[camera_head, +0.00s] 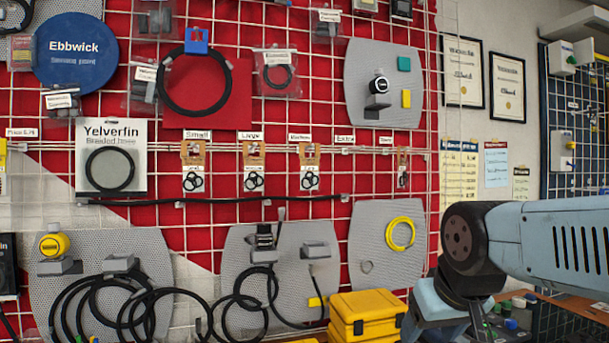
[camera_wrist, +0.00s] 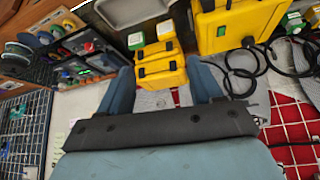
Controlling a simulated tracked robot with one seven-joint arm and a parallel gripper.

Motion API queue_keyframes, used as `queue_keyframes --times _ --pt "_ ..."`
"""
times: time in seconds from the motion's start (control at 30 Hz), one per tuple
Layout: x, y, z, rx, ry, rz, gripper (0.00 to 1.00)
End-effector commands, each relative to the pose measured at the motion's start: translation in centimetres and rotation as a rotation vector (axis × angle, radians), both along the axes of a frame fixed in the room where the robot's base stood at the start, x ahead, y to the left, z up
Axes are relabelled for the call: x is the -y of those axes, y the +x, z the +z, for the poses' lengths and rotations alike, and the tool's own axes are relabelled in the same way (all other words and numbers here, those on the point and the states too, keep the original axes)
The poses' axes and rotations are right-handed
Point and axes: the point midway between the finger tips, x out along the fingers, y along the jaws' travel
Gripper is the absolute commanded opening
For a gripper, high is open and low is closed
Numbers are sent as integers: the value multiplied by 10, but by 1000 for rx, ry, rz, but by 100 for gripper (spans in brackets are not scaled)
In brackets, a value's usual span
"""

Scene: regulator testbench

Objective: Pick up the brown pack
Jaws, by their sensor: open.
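Several small brown packs hang in a row from a rail on the red-backed wire grid in the head view. Each has black rings at its lower end. One hangs under the "Small" label (camera_head: 194,153), one to its right (camera_head: 254,153), another further right (camera_head: 309,154). A narrower brown pack (camera_head: 403,160) hangs at the far right of the row. My gripper (camera_wrist: 160,68) is open in the wrist view, its two blue fingers wide apart. No brown pack shows clearly there. In the head view my arm is at the lower right, clear of the packs; the fingertips cannot be made out.
Yellow cases (camera_head: 366,316) stand low in front of the grid; stacked yellow boxes (camera_wrist: 160,70) appear between my fingers in the wrist view. Black hoses (camera_head: 150,300) hang at lower left. A yellow ring (camera_head: 400,233) hangs on a grey panel near my arm.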

Motion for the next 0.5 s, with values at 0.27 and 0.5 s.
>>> queue_keyframes --times 0.27,0.5 --pt "-36 115 85 350 13 73 92" --pt "-83 204 170 683 51 133 94"
